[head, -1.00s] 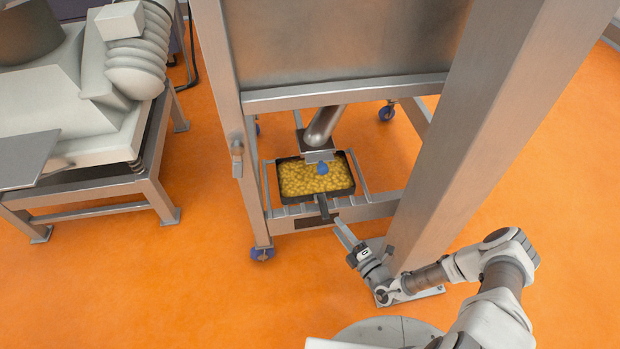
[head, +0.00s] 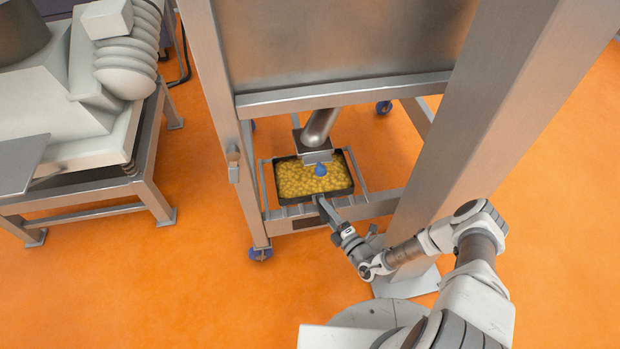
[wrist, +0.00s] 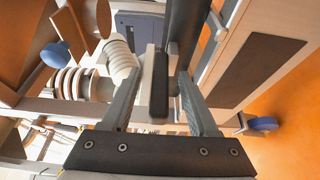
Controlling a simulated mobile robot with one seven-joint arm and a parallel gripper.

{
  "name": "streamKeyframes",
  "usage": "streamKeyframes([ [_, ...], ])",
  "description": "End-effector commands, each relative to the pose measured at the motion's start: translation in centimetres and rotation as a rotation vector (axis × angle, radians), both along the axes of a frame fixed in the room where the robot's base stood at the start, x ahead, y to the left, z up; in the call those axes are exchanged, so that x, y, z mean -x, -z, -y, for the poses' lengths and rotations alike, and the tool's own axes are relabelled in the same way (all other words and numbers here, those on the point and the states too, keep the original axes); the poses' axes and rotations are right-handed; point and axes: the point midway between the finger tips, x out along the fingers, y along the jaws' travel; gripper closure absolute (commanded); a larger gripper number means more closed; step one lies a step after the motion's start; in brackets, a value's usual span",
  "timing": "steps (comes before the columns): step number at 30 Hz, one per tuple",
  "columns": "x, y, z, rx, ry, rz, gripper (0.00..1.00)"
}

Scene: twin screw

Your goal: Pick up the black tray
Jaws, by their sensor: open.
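The black tray (head: 299,200) sits on the low rack of the metal frame in the head view, filled with yellow pieces. Its handle points toward me and is mostly hidden by my gripper (head: 326,207) there. In the wrist view, my gripper (wrist: 160,88) is open, with one finger on each side of the dark handle (wrist: 159,90). Gaps show between the fingers and the handle, so they do not appear to grip it. A dark bar, probably the tray's edge, runs up beyond the fingertips.
A metal pipe (head: 321,127) ends just above the tray, with a small blue thing (head: 321,170) at its outlet. Orange floor (head: 170,290) is clear at the front left.

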Motion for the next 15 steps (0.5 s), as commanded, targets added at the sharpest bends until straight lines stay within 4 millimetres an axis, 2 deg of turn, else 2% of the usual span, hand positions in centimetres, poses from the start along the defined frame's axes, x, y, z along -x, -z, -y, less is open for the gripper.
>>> streamKeyframes([
  [10,-0.27,0.01,-0.19,-0.001,0.004,-0.001,0.4],
  [11,-0.27,0.01,-0.19,-0.001,0.004,-0.001,0.44],
  [15,-0.27,0.0,-0.19,-0.001,0.004,-0.001,0.69],
])
